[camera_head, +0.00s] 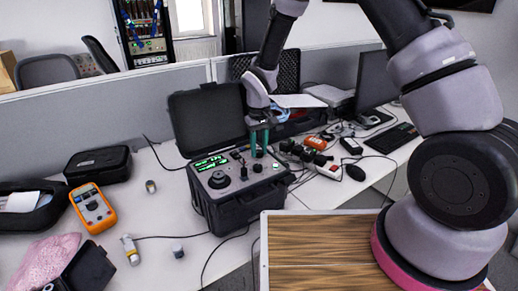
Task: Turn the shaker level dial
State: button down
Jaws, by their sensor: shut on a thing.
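The shaker (240,194) is a black case with its lid open, standing on the white desk. Its grey top panel has a lit green display (211,163), a large black knob (219,180) at the front left and smaller controls further right. My gripper (259,150) points down over the right half of the panel with its teal fingers close together. The fingers are shut on a small control, which looks like the level dial; the fingers hide it.
An orange multimeter (92,208) and a black case (97,165) lie to the left. Cables and a power strip (328,169) crowd the right, near a black mouse (354,172). A wooden board (320,250) is in front. A low partition (110,103) runs behind.

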aim_at(259, 151)
jog(key=n, duration=0.6)
jog(key=shift+n, duration=0.3)
dwell(0.4)
jog(key=c, duration=0.5)
grip_release()
notch_tip(259, 151, up, 11)
jog(key=shift+f, duration=0.1)
